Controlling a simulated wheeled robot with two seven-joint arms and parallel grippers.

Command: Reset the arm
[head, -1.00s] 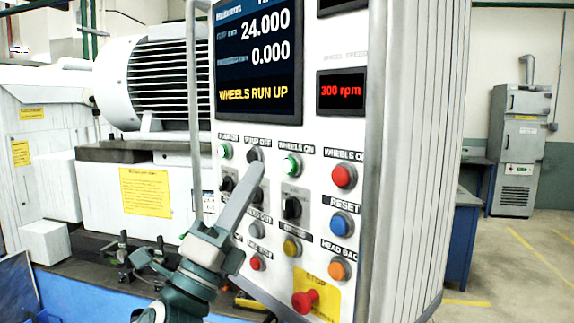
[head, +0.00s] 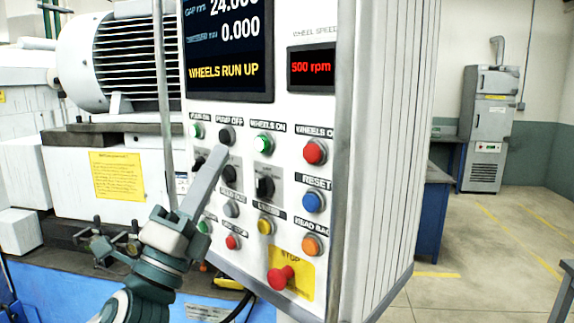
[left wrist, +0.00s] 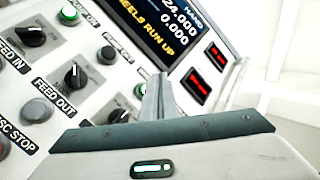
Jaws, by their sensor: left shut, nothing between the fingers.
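My left gripper (head: 218,152) is shut and empty, its long grey fingers together and pointing up at the control panel (head: 328,115). In the head view its tip lies over the area just below the black PUMP OFF button (head: 227,135). I cannot tell whether it touches the panel. In the left wrist view the fingers (left wrist: 158,85) point toward the screen (left wrist: 160,25). The screen (head: 228,45) reads WHEELS RUN UP and 0.000. The wheel speed display (head: 312,67) reads 500 rpm. My right gripper is not in view.
The panel carries a green WHEELS ON button (head: 263,145), a blue RESET button (head: 313,202) and a red stop knob (head: 281,278). A large motor (head: 135,60) stands behind at left. Open floor (head: 500,240) lies to the right, with a grey cabinet (head: 487,130) beyond.

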